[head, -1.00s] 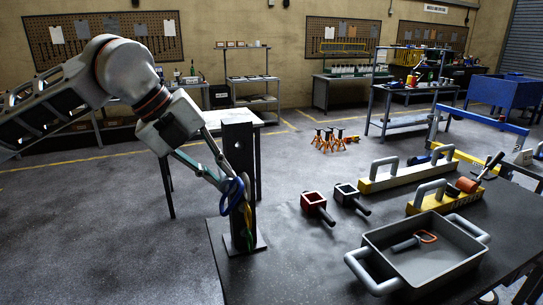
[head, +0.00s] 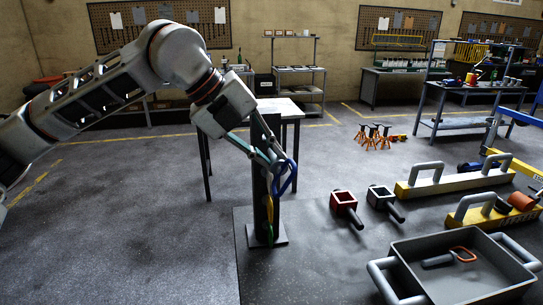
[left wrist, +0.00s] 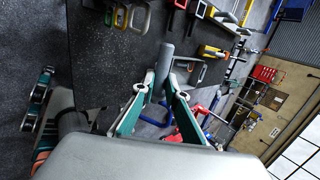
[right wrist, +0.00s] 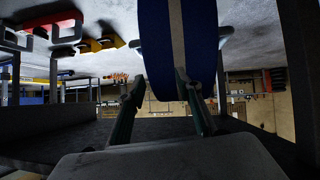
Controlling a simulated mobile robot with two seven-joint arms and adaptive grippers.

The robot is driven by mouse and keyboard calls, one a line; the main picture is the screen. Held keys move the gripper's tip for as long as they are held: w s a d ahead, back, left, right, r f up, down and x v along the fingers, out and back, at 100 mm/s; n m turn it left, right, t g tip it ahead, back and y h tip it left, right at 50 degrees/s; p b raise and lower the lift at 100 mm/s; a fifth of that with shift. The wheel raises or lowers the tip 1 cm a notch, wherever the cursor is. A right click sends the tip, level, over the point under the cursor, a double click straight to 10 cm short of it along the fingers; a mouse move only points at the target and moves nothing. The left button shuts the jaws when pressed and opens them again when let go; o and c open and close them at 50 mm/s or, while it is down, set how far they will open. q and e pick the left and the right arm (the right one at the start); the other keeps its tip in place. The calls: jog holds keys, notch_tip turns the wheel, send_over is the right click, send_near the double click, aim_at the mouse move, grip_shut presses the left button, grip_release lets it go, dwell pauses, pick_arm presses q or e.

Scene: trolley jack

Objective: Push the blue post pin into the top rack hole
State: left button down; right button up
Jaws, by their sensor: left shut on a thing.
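My left gripper (head: 276,164) is at the upright's right side, fingers pointing down and right. It is shut on the blue post pin (head: 285,178), whose ring handle shows beside the upright. In the left wrist view the left gripper (left wrist: 162,92) has a grey rod (left wrist: 165,62) between its fingers. Yellow and green rings (head: 270,211) hang lower on the rack. The top hole is hidden by the gripper. My right gripper (right wrist: 160,84) is open, its fingertips apart.
A red box-shaped holder (head: 344,200) and a dark one (head: 380,194) lie right of the rack. A grey tray (head: 402,283) holds a tool with an orange loop. Yellow handled bars (head: 440,186) lie behind. A blue striped body (right wrist: 180,45) looms before the right wrist.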

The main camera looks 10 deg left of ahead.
pick_arm(q)
jog(key=shift+w+a+r+p, duration=0.1)
jog(key=shift+w+a+p, duration=0.1)
jog(key=shift+w, duration=0.25)
jog(key=shift+w+a+r+p, duration=0.1)
jog(key=shift+w+a+p, duration=0.05)
jog(key=shift+w, duration=0.25)
jog(key=shift+w+a+f+p, duration=0.1)
jog(key=shift+w+a+p, duration=0.15)
jog(key=shift+w, duration=0.35)
jog(key=shift+w+a+p, duration=0.25)
jog(key=shift+w, duration=0.4)
jog(key=shift+w+a+f+p, duration=0.1)
jog(key=shift+w+a+p, duration=0.15)
jog(key=shift+w, duration=0.35)
jog(key=shift+w+a+r+p, duration=0.1)
jog(key=shift+w+a+p, duration=0.25)
jog(key=shift+w+p, duration=0.35)
jog(key=shift+w+a+f+p, duration=0.1)
jog(key=shift+w+a+p, duration=0.3)
jog(key=shift+w, duration=0.65)
jog(key=shift+w+a+r+p, duration=0.1)
jog(key=shift+w+a+p, duration=0.35)
jog(key=shift+w, duration=0.4)
jog(key=c, duration=1.9)
grip_release()
jog(key=shift+d, duration=0.1)
